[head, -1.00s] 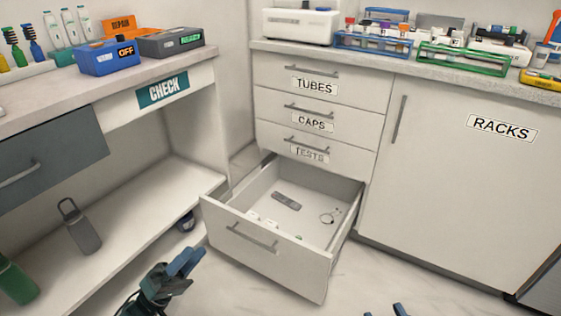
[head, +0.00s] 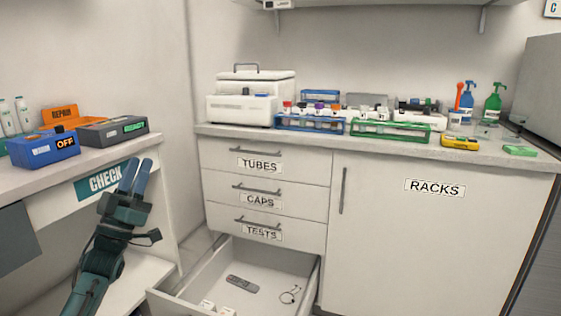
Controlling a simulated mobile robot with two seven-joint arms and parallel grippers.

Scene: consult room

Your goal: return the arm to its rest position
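My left arm comes up from the bottom left. My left gripper (head: 140,163) points upward in front of the left counter and the CHECK label (head: 104,180). Its two blue fingers stand a little apart with nothing between them, so it is open and empty. It hides part of the label and the shelf area behind it. My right gripper is outside the view.
An open drawer (head: 168,303) juts out below the TESTS drawer (head: 262,232), holding a dark remote-like item (head: 243,284) and small things. The blue box (head: 44,149) and grey box (head: 113,131) stand on the left counter. Racks (head: 392,131) line the back counter.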

